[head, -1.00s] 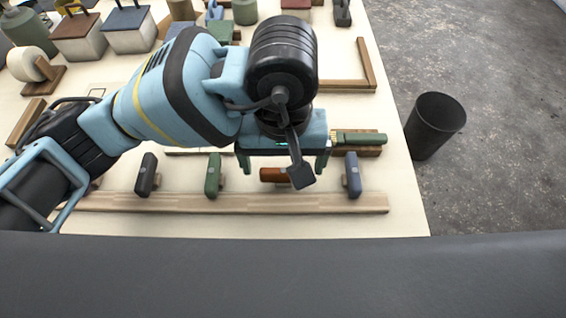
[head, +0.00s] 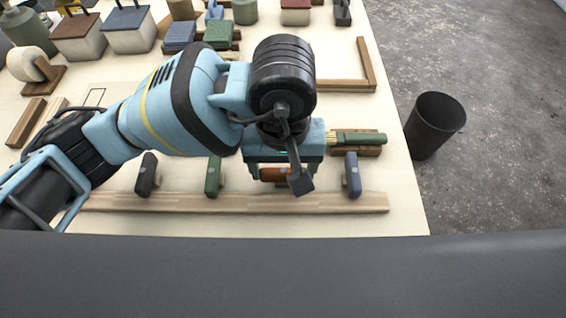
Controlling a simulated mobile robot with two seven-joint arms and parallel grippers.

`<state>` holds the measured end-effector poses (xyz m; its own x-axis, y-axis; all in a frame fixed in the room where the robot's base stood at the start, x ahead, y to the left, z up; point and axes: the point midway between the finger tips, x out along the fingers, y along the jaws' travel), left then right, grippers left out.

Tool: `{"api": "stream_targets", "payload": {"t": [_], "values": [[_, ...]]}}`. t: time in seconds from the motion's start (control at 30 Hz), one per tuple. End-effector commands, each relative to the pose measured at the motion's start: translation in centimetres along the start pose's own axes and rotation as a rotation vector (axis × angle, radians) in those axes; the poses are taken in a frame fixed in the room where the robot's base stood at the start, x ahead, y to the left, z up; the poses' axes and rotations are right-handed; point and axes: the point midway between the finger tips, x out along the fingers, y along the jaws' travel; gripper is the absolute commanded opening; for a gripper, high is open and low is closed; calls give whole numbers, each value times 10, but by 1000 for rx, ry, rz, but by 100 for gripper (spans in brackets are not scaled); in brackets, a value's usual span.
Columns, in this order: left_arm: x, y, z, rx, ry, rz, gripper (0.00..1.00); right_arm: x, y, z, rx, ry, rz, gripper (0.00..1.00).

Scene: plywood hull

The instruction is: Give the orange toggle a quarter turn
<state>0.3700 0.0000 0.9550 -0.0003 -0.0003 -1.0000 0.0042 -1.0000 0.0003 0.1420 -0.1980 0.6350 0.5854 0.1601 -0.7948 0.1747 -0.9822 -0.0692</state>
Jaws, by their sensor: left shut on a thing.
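The orange toggle (head: 272,174) is on the wooden rail near the table's front edge, its bar lying crosswise in the picture. My left gripper (head: 283,175) is over it, pointing down, with its fingers shut on the toggle's bar. A cable and dark plug-like part of my wrist hide the toggle's right part. The neighbouring dark grey toggle (head: 147,175), green toggle (head: 213,177) and blue toggle (head: 352,175) stand lengthwise, pointing toward and away from me. My right gripper is not in view.
The wooden rail (head: 340,203) runs along the front of the table. A green-handled brush (head: 358,138) lies just beyond the blue toggle. A black bin (head: 434,125) stands on the floor at right. Boxes and blocks fill the back left.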

Motion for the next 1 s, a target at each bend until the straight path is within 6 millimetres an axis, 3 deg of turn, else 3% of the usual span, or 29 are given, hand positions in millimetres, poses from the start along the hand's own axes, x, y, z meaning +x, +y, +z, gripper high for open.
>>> {"api": "stream_targets", "payload": {"t": [0.37,1.0], "values": [[-1,0,0,-142,2,-1,50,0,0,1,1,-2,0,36],[-2,0,0,-731,2,0,50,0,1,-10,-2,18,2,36]]}}
